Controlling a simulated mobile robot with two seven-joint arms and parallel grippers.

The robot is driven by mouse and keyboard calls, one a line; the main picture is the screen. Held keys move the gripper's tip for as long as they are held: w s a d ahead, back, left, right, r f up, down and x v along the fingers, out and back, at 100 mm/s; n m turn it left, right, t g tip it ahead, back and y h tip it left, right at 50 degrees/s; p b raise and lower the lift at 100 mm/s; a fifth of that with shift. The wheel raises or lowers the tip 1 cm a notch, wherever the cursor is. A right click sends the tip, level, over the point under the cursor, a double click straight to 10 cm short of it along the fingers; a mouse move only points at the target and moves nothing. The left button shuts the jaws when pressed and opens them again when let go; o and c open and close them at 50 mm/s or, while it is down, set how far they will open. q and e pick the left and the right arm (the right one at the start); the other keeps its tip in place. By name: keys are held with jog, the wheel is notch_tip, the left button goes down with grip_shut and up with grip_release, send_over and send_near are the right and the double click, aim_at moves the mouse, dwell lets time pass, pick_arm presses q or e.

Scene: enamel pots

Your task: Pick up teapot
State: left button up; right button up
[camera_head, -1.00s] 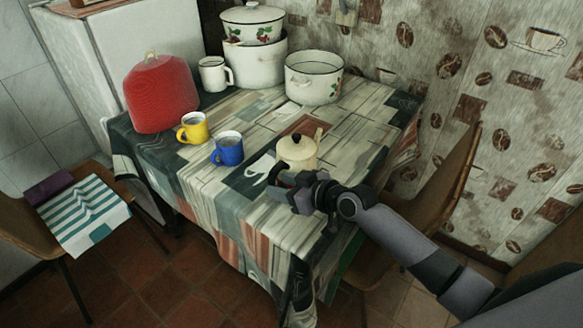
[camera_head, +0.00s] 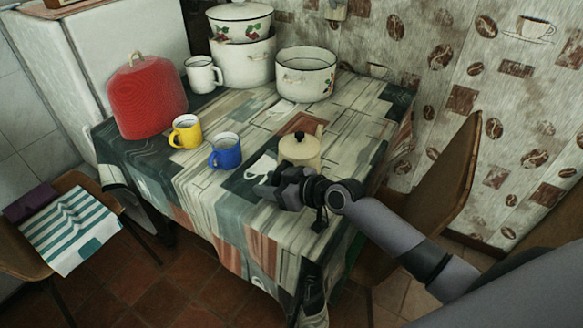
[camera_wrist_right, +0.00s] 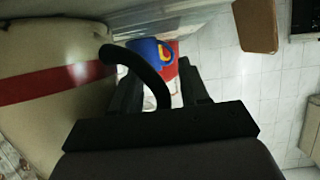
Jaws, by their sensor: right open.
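The teapot (camera_head: 300,152) is cream with a dark lid knob and stands upright near the right front part of the table (camera_head: 345,115). My right gripper (camera_head: 270,190) is just in front of it, low over the table, and hides part of its lower body. In the right wrist view, the teapot's pale side with a red band (camera_wrist_right: 50,82) fills the left. Its curved black handle (camera_wrist_right: 148,68) reaches across between the open fingers of my right gripper (camera_wrist_right: 160,78). I cannot tell whether the fingers touch the handle. My left gripper is not seen.
A blue mug (camera_head: 225,152) and a yellow mug (camera_head: 185,132) stand left of the teapot. Behind are a red cosy-like cover (camera_head: 147,97), a white mug (camera_head: 203,75) and white pots (camera_head: 306,75). A chair (camera_head: 455,185) stands at the right.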

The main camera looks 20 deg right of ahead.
jog(key=shift+w+a, duration=0.1)
grip_shut()
jog(key=shift+s+f, duration=0.25)
jog(key=shift+f, duration=0.05)
dwell(1.0)
jog(key=shift+w+r, duration=0.15)
jog(key=shift+r, duration=0.1)
